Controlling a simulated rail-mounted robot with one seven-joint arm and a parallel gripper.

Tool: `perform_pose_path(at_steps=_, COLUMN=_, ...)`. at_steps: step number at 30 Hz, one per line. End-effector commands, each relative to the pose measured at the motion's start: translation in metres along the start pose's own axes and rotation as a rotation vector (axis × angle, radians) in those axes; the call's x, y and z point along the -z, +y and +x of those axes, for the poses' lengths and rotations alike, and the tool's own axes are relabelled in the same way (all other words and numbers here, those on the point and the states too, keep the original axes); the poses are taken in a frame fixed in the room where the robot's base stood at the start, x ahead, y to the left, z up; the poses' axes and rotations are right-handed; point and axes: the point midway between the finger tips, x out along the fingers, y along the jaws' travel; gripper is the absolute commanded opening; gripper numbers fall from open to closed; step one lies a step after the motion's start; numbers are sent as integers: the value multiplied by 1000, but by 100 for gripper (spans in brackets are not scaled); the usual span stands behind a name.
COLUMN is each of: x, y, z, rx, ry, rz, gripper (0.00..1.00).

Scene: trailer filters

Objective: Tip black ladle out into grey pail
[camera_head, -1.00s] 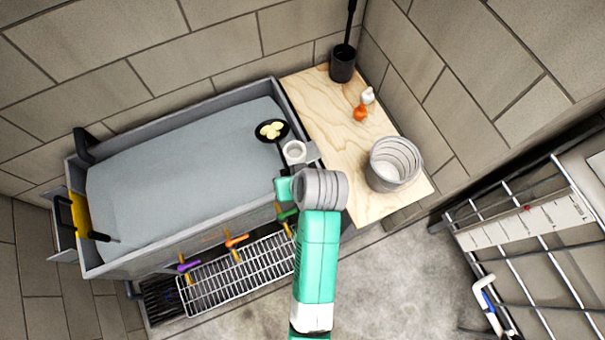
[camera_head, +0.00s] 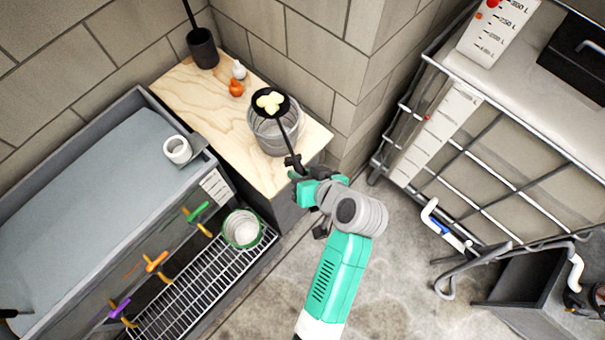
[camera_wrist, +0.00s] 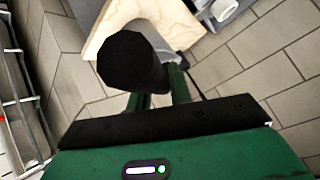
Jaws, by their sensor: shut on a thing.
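The black ladle (camera_head: 286,126) is in my gripper (camera_head: 295,168), which is shut on its handle. Its bowl is over the grey pail (camera_head: 268,137) in the head view and holds several pale yellow pieces (camera_head: 270,103). The bowl looks level, and its height above the rim is hard to judge. The pail stands on the wooden worktop and is partly hidden by the ladle. In the wrist view the thick black handle end (camera_wrist: 135,62) fills the space before my gripper's green fingers (camera_wrist: 160,100). The ladle bowl is out of that view.
The wooden worktop (camera_head: 190,95) also bears a black holder (camera_head: 203,50), an orange bulb-shaped item (camera_head: 236,88) and a white one (camera_head: 239,70). The grey basin (camera_head: 90,190) lies left, with a white cup (camera_head: 177,149) at its edge. A wire-frame tank (camera_head: 440,130) stands right.

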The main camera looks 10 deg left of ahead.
Motion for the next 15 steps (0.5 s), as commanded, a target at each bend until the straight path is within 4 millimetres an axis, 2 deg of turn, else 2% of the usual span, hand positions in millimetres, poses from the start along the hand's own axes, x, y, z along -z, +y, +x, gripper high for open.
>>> perform_pose_path(at_steps=3, x=-2, y=11, z=2, rx=193, ry=2, rz=216, gripper=0)
perform_pose_path(at_steps=15, x=-8, y=21, z=8, rx=714, ry=-1, rz=780, gripper=0)
